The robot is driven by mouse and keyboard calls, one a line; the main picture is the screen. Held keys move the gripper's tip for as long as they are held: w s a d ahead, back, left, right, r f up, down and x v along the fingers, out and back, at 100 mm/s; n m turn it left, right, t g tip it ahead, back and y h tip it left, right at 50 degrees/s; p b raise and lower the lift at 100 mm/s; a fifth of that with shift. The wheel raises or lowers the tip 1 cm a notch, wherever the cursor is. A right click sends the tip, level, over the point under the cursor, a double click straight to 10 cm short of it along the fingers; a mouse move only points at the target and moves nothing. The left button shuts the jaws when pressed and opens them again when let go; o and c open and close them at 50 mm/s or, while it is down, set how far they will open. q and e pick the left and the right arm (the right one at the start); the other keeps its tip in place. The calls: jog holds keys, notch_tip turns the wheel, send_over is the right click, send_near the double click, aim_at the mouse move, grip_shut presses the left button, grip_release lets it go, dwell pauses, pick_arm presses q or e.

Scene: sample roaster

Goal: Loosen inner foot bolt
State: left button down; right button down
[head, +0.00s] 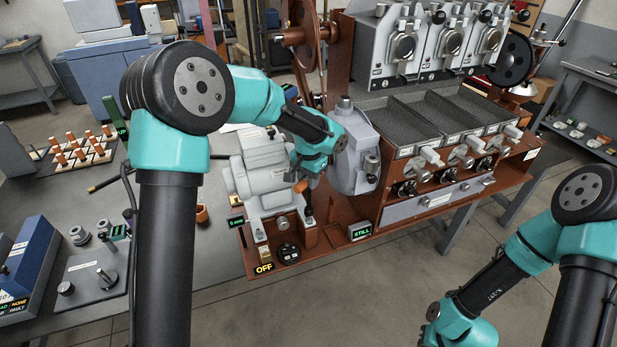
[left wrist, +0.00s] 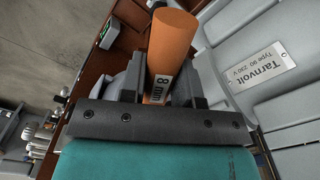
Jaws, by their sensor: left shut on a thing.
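My left gripper (head: 302,177) is shut on an orange-handled tool (head: 300,186), beside the grey motor (head: 258,168). In the left wrist view the orange handle (left wrist: 172,42), labelled 8 mm, sits between the dark fingers of the gripper (left wrist: 158,92). In the head view the tool's dark shaft points down toward the motor's foot on the red-brown base. I cannot tell whether its tip touches a bolt; the inner foot bolt cannot be made out. The motor's nameplate (left wrist: 262,67) reads Tarnvolt. My right arm is at the lower right, its gripper out of frame.
A grey housing (head: 354,160) stands close right of the tool. A switch marked OFF (head: 264,267) and a display reading STILL (head: 360,232) are at the front edge. The roaster's mesh trays (head: 432,112) are to the right. Open floor lies in front.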

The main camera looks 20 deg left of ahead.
pick_arm(q)
jog(key=m, duration=0.6)
jog(key=shift+f, duration=1.65)
dwell(0.9)
dwell(0.4)
